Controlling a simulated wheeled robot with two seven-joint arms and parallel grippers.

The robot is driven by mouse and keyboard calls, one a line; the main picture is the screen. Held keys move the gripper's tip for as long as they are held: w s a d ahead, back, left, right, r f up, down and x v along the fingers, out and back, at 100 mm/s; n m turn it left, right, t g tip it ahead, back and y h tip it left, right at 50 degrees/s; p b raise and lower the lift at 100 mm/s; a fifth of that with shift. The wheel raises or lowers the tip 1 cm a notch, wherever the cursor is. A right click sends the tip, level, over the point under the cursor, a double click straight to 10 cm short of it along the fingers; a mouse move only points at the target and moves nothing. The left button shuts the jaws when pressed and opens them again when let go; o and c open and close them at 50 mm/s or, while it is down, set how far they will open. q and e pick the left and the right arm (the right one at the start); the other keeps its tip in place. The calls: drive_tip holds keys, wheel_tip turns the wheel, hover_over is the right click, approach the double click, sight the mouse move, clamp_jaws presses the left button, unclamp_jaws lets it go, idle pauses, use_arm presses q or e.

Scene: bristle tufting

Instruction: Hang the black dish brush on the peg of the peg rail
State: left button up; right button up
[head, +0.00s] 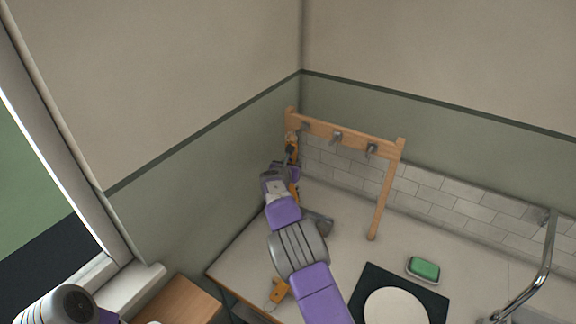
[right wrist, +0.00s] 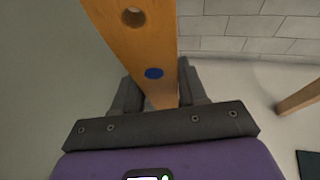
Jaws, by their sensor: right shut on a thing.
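My right gripper (head: 291,165) is shut on an orange-brown handle (right wrist: 135,45), which I take to be the brush's. In the right wrist view the handle rises between the jaws (right wrist: 158,92), with a round hole near its upper end and a blue dot below. The rail carries grey metal pegs, including a middle one (head: 336,137) and a right one (head: 371,150). Whether the hole is on a peg cannot be told. The brush's black head is not clearly visible.
A green sponge (head: 424,268) and a white plate (head: 396,308) on a dark mat (head: 440,302) are on the counter. A chrome tap (head: 548,262) stands at the right. An orange piece (head: 279,291) shows beside my right arm. The counter below the rail is mostly clear.

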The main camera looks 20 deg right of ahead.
drive_tip(key=shift+w+d+f+p, duration=0.3)
drive_tip(key=shift+w+d+p, duration=0.7)
drive_tip(key=shift+p, duration=0.3)
drive_tip(key=shift+w+d+f+p, duration=0.25)
drive_tip(key=shift+w+d+p, duration=0.5)
drive_tip(key=shift+d+p, duration=0.45)
drive_tip(key=shift+a, duration=0.15)
drive_tip(key=o, duration=1.3)
